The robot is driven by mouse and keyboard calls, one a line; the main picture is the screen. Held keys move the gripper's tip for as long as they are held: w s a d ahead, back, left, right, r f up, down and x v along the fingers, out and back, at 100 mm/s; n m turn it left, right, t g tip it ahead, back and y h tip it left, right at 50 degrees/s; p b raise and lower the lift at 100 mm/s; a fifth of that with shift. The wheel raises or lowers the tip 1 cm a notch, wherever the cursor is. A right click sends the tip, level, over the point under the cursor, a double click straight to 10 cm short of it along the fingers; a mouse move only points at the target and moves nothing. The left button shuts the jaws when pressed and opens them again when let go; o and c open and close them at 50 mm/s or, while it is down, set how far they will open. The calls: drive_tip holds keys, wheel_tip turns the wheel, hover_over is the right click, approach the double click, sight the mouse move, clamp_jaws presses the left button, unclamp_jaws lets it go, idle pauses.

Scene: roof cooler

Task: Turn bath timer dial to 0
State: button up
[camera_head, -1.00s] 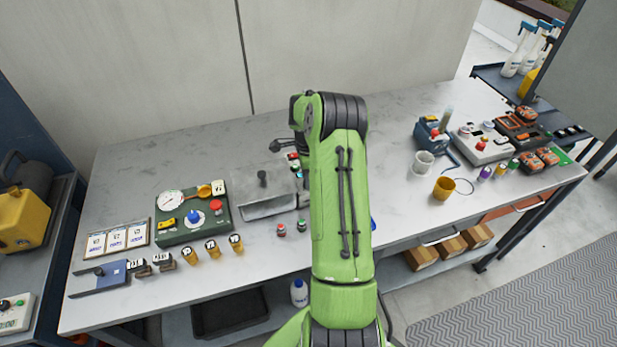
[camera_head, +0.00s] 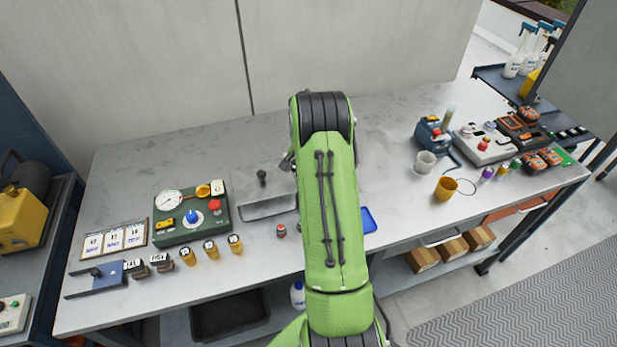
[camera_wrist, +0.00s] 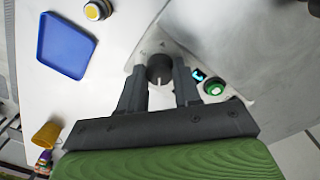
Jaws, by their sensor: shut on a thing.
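The bath timer dial (camera_wrist: 159,74) is a dark round knob with a pale pointer mark, on a light panel in the wrist view. My gripper (camera_wrist: 160,67) is shut on the dial, one finger on each side. The mark points down toward my palm in that picture; no scale numbers can be read. A small cyan display (camera_wrist: 198,75) and a green button (camera_wrist: 214,88) sit right of the fingers. In the head view my arm hides the dial and the gripper; part of the grey metal bath (camera_head: 268,207) shows left of the arm.
A blue tray (camera_wrist: 65,45) lies on the worktop in the wrist view, with a yellow-topped jar (camera_wrist: 97,9) beside it. In the head view a green control box (camera_head: 190,228) stands left. A yellow cup (camera_head: 445,188) and a white cup (camera_head: 425,163) stand right.

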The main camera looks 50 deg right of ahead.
drive_tip(key=n, duration=0.5)
drive_tip(key=shift+n+b, duration=0.3)
drive_tip(key=n, duration=0.5)
drive_tip(key=shift+r+n+b, duration=0.1)
drive_tip(key=shift+n+b, duration=0.2)
drive_tip(key=shift+b, duration=0.05)
drive_tip(key=o, duration=1.1)
drive_tip(key=shift+c, duration=0.2)
